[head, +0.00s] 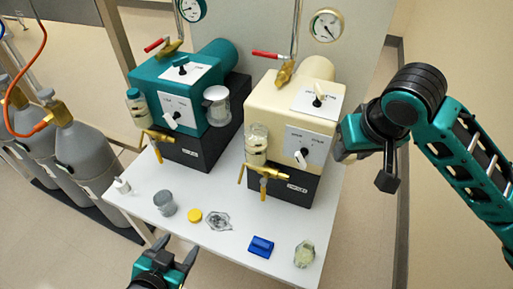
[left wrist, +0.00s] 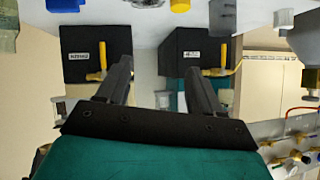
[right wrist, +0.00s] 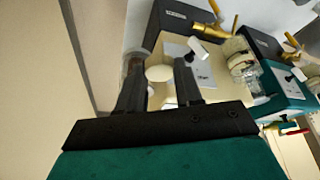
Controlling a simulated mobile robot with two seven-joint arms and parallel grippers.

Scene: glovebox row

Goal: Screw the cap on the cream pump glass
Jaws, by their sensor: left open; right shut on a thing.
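The cream pump (head: 275,100) stands on the right of the white table, and its front shows in the right wrist view (right wrist: 205,68). A clear glass (head: 256,143) with pale bands is on its left front corner. My right gripper (head: 346,145) is at the pump's right side, shut on a round cream cap (right wrist: 160,73) between its fingertips (right wrist: 158,75). A glass-like piece (right wrist: 135,62) shows beside the left finger there, partly hidden. I cannot tell whether the cap touches it. My left gripper (head: 165,256) is open and empty at the table's front edge.
A teal pump (head: 175,85) stands left of the cream one. A grey jar (head: 164,203), yellow cap (head: 194,215), crumpled clear piece (head: 218,220), blue block (head: 261,246) and clear jar (head: 304,253) sit along the front. Grey cylinders (head: 80,150) stand left of the table.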

